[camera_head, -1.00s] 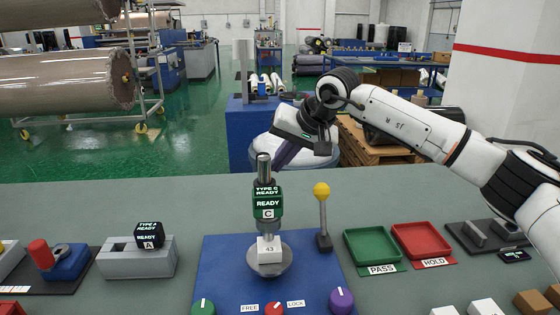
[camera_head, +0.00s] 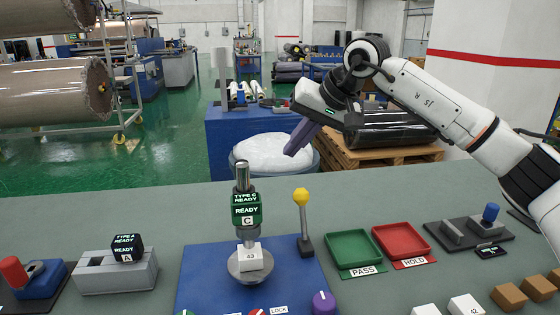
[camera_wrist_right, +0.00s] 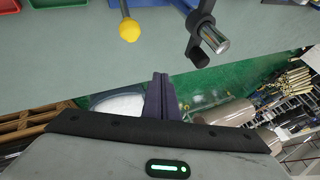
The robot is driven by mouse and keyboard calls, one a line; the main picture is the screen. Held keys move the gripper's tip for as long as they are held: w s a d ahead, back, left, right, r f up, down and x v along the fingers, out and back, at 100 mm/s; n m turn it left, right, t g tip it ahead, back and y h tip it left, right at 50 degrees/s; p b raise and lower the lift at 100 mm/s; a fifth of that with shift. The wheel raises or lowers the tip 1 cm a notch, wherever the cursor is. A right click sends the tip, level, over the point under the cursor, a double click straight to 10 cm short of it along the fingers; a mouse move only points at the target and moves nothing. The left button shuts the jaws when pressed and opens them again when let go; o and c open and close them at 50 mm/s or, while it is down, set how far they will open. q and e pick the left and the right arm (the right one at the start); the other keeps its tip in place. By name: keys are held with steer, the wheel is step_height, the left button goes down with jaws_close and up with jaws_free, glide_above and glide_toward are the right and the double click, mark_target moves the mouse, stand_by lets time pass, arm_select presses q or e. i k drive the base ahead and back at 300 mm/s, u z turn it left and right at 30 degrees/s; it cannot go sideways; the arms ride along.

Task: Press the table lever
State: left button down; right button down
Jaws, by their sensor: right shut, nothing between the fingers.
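The lever with a yellow knob (camera_head: 301,197) stands upright on a dark base at the right edge of the blue panel (camera_head: 198,268). In the right wrist view its yellow knob (camera_wrist_right: 130,31) is at the top, left of the fingers. My right gripper (camera_head: 291,151) is shut and empty, its dark purple fingers pointing down and left. In the head view it appears above the knob, apart from it. In the right wrist view the shut fingertips (camera_wrist_right: 161,78) are below the knob with a gap between. My left gripper is not in view.
A press (camera_head: 241,175) with a "READY C" display and a white block numbered 43 (camera_head: 250,257) stands left of the lever. A green PASS tray (camera_head: 353,249) and a red HOLD tray (camera_head: 401,242) lie to its right. A purple knob (camera_head: 323,303) is in front.

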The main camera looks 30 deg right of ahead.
mark_target(303, 215)
steer(key=k, duration=1.5)
